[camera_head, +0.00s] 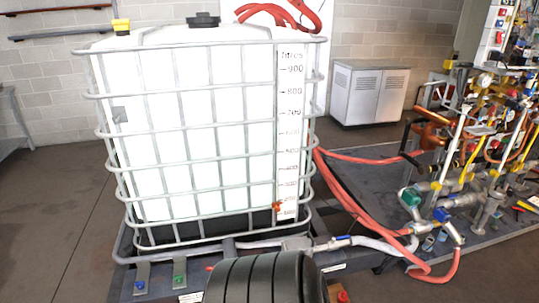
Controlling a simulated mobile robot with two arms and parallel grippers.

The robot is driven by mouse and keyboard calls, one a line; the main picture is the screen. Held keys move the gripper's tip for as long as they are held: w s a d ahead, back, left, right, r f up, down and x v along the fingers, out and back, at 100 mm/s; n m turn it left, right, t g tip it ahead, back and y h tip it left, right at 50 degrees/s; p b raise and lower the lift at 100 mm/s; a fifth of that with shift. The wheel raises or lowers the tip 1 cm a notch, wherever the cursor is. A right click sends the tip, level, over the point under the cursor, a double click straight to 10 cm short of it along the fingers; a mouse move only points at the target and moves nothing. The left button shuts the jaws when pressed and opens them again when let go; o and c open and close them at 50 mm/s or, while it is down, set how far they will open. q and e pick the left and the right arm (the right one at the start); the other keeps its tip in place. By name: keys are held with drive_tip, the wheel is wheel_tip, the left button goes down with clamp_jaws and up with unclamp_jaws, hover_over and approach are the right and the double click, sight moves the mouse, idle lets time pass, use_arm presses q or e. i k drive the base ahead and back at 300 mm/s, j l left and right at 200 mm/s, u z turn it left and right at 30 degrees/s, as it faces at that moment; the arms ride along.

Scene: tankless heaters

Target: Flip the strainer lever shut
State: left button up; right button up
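I cannot make out for certain which part is the strainer or its lever. A small blue lever (341,238) lies along the pale pipe at the tank's lower right. To the right, among the pipes on the dark platform, a green handle (410,197) and a blue handle (441,214) sit on grey metal fittings. Their exact positions, open or shut, are too small to tell. Neither of my grippers is in view.
A large white caged tank (200,142) fills the left middle. Red hoses (347,195) loop over the dark platform (362,167). A dense pipe rack (490,120) stands right. A black ribbed shape (262,278) blocks the bottom centre. Floor is clear at left.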

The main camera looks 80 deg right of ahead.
sight(343, 238)
drive_tip(key=l+z, duration=0.1)
drive_tip(key=z, duration=2.65)
